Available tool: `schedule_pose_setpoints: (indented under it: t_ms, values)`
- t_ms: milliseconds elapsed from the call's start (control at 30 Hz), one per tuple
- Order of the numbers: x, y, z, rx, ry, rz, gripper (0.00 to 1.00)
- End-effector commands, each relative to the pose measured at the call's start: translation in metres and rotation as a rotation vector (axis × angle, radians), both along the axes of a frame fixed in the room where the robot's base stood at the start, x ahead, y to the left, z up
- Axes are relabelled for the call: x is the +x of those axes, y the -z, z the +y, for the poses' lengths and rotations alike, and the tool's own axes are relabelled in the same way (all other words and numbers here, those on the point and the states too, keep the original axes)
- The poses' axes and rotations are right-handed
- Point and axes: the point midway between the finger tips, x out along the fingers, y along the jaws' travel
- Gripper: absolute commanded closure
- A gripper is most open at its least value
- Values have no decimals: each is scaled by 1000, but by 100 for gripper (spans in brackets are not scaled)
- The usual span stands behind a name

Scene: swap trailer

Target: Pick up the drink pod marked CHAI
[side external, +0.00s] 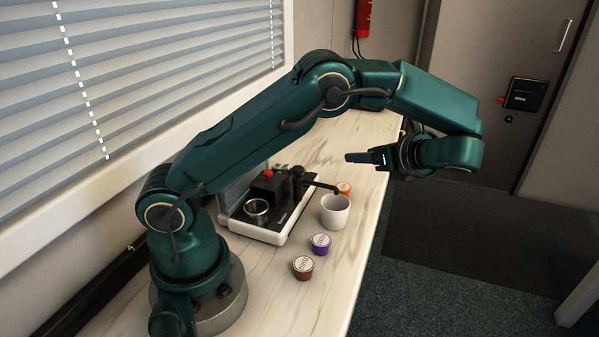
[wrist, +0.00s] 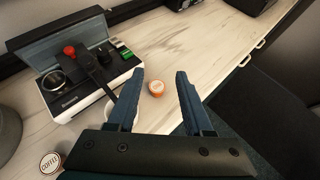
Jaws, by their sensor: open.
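Three drink pods stand on the counter. An orange pod (side external: 344,188) is behind the white mug; in the wrist view it (wrist: 156,88) appears between my fingers, below them. A purple pod (side external: 321,243) is in front of the mug; it is hidden in the wrist view. A brown pod (side external: 303,266) is nearest the front; in the wrist view its top (wrist: 50,162) reads COFFEE. I cannot read CHAI on any pod. My gripper (side external: 360,157) is open and empty, well above the counter; its fingers also show in the wrist view (wrist: 160,75).
A white mug (side external: 335,211) stands close to the orange pod, partly behind my left finger in the wrist view. A coffee machine (side external: 268,215) with a long handle is left of it. The counter (wrist: 215,50) is bare beyond the orange pod.

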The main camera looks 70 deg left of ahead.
Motion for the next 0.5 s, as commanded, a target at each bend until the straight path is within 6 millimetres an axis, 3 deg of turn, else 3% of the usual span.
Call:
schedule_pose_setpoints:
  t_ms: [300, 500]
  values:
    - [-1, 73, 0, 1, 0, 4, 49]
    - [0, 98, 0, 0, -2, -1, 49]
